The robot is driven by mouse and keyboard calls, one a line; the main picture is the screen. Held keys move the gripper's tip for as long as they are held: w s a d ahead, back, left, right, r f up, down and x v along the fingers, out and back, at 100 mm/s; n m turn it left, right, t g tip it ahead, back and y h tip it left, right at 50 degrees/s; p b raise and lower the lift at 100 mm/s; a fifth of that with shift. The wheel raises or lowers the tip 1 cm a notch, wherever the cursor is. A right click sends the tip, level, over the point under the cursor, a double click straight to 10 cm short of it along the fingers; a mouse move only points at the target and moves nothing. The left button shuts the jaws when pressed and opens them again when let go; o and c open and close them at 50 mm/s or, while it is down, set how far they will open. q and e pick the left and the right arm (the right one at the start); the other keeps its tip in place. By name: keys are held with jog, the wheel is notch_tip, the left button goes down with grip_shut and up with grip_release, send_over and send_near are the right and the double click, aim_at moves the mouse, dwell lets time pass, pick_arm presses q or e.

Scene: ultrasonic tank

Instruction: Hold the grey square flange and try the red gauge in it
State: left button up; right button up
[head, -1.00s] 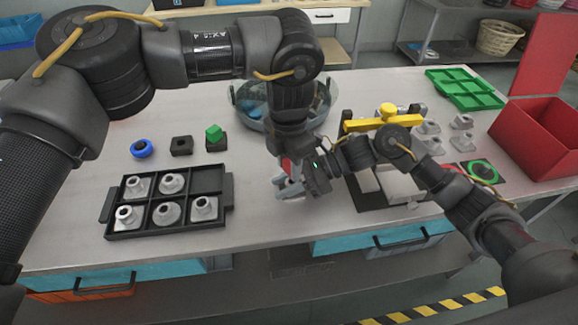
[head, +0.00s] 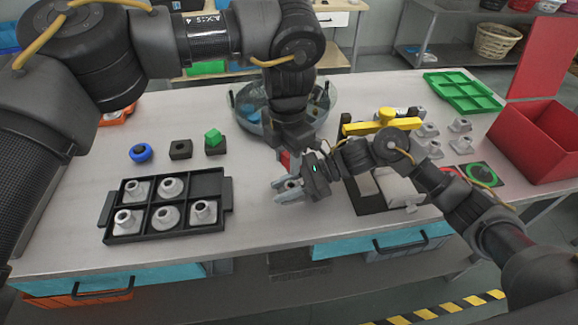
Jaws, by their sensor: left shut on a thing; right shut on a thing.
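My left gripper (head: 287,158) points down from above and is shut on the red gauge (head: 284,161), of which only a small red part shows. My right gripper (head: 288,191) reaches in from the right, its light grey fingers shut on the grey square flange (head: 291,184). The flange is mostly hidden by the fingers; a dark opening shows at its top. The gauge is just above and behind the flange in the picture; I cannot tell whether they touch. Both are held near the middle of the table.
A black tray (head: 228,195) with several grey flanges stands at left, one compartment empty.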

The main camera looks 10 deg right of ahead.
aim_at(288, 172)
jog(key=o, duration=1.1)
pick_arm(q)
notch_tip(288, 172, down, 5)
jog(key=b, duration=0.4)
jog(key=shift+r+b, duration=0.1)
jog(key=shift+b, duration=0.25)
pick_arm(e)
jog(key=v, duration=1.1)
jog(key=shift+d+f, duration=0.1)
jog(key=shift+d, duration=0.15)
jog(key=shift+d+r, duration=0.2)
jog(key=shift+d, duration=0.05)
